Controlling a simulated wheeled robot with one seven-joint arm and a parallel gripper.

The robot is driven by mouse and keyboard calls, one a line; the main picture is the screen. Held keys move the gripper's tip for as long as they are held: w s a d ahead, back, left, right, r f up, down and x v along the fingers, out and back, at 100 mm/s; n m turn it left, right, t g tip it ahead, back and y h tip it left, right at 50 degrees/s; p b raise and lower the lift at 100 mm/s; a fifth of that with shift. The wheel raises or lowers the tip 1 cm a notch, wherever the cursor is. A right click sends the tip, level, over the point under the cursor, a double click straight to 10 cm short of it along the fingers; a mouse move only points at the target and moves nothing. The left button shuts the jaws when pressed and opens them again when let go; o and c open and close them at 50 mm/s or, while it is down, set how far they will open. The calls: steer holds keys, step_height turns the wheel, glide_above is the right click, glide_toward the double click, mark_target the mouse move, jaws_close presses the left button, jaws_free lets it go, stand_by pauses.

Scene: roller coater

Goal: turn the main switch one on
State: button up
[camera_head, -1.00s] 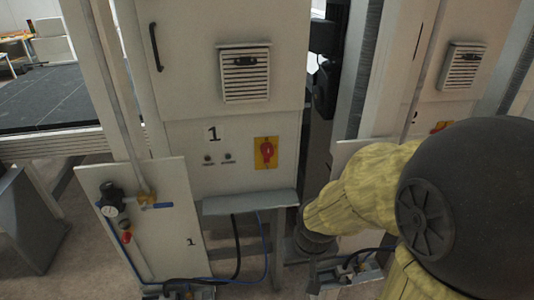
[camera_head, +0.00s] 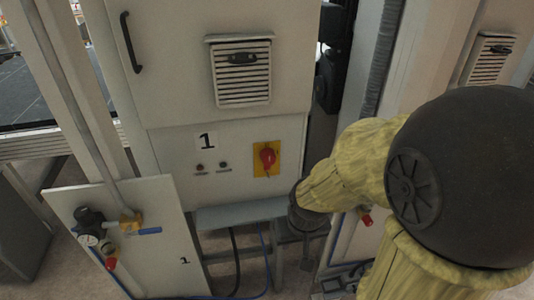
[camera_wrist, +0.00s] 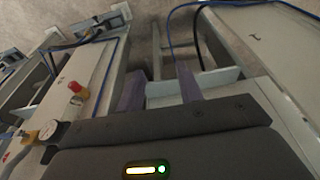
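The main switch one (camera_head: 266,158) is a red rotary knob on a yellow plate, on the lower front of the cabinet marked 1 in the head view. Its red grip looks about upright. My gripper (camera_head: 305,248) hangs below and to the right of the switch, pointing down, apart from it. In the wrist view my gripper (camera_wrist: 160,80) shows two purple fingers spread apart with nothing between them. The switch is not clearly seen in the wrist view.
A grey ledge (camera_head: 240,213) juts out below the switch. A low panel (camera_head: 150,240) with a gauge and valve stands at the left. Another red knob shows right of my gripper (camera_head: 367,220). A vent (camera_head: 242,72) sits above. Cables hang below.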

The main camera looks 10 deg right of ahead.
steer(key=shift+w, duration=0.1)
steer(key=shift+o, duration=0.6)
steer(key=o, duration=0.4)
steer(key=shift+c, duration=0.2)
steer(key=shift+o, duration=0.5)
steer(key=w+f+n+t+b, duration=0.1)
steer(key=w+f+t+b, duration=0.3)
steer(key=b, duration=0.5)
steer(key=shift+w+d+n+t, duration=0.3)
steer(key=shift+w+d+n, duration=0.15)
steer(key=shift+w, duration=0.7)
steer(key=w+r+n+t+b, duration=0.3)
steer(key=w+n+t+b, duration=0.3)
steer(key=t+b, duration=0.4)
steer(key=b, duration=0.6)
steer(key=shift+w+a+r+t, duration=0.2)
steer(key=shift+a+t, duration=0.2)
